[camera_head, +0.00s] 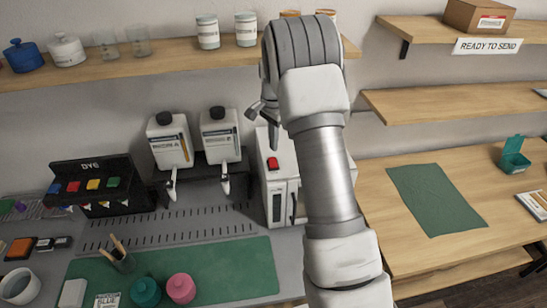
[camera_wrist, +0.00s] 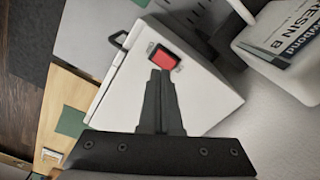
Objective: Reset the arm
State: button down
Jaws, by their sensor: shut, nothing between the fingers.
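My arm rises through the middle of the head view and bends over at the top, in front of the upper shelf. In the wrist view my gripper (camera_wrist: 160,76) is shut and empty, its two dark fingers side by side. The fingertips appear just below the red switch (camera_wrist: 162,57) of a white machine (camera_wrist: 205,95); I cannot tell how far apart they are in depth. In the head view the same white machine (camera_head: 278,203) is partly hidden behind my arm, with its red switch (camera_head: 272,163) visible.
Two resin bottles (camera_head: 170,140) stand on a dark rack left of the machine. A shelf (camera_head: 150,60) with jars runs behind. A dye rack (camera_head: 90,185), cups and a green mat (camera_head: 235,270) fill the left bench. The right table's green cloth (camera_head: 436,200) is bare.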

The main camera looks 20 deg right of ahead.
jog(key=shift+r, duration=0.4)
jog(key=s+a+r+n+t+b, duration=0.1)
jog(key=s+a+r+n+t, duration=0.4)
jog(key=s+r, duration=0.95)
jog(key=s+a+r+n+b, duration=0.1)
jog(key=s+a+n, duration=0.2)
jog(key=s, duration=0.6)
jog(key=s+a+n+b, duration=0.1)
jog(key=s+a+n, duration=0.2)
jog(key=s+n, duration=0.3)
jog(key=s, duration=0.3)
jog(key=shift+s+a+r+t, duration=0.3)
jog(key=shift+a+r, duration=0.05)
